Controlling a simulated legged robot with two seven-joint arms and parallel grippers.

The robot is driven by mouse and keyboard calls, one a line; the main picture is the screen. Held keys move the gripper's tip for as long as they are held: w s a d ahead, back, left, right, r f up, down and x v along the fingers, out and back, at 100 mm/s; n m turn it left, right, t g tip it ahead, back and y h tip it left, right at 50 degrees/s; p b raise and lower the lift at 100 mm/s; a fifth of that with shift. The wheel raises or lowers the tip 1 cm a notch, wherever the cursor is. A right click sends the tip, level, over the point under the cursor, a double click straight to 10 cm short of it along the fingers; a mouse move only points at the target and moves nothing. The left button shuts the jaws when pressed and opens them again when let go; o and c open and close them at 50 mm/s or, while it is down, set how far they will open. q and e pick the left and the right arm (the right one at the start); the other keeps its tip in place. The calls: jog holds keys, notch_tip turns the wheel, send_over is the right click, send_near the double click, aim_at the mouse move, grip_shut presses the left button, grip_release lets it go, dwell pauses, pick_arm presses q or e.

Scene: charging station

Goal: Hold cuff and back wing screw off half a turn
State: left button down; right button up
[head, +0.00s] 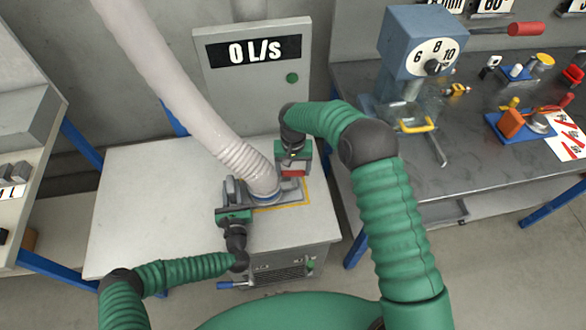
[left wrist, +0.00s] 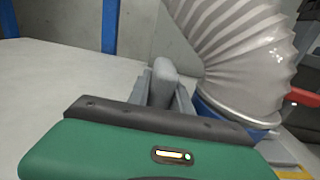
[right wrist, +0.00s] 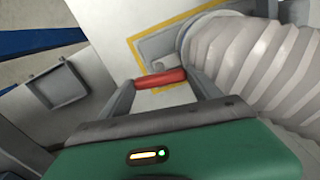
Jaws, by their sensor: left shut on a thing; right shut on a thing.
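The white ribbed hose (head: 240,164) ends in a blue-banded cuff (head: 266,198) on the grey fitting of the bench. The cuff's blue band also shows in the left wrist view (left wrist: 225,118). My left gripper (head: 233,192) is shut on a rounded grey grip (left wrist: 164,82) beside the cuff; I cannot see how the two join. My right gripper (head: 293,170) is behind and right of the cuff, shut on the red wing screw (right wrist: 161,78). The wing screw lies crosswise between its two fingertips. The screw's shaft is hidden.
A panel (head: 258,80) reading 0 L/s with a green button stands behind. A yellow outline (head: 308,192) frames the fitting. The white bench top (head: 140,200) is clear to the left. At right, a dark table (head: 480,150) carries a blue gauge device and several small parts.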

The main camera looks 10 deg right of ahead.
aim_at(293, 171)
pick_arm(q)
jog(key=shift+d, duration=0.1)
pick_arm(e)
jog(key=n, duration=0.5)
jog(key=shift+n, duration=0.3)
jog(key=n, duration=0.5)
jog(key=shift+n, duration=0.4)
jog(key=o, duration=1.4)
notch_tip(293, 171, up, 12)
jog(key=shift+f, duration=0.1)
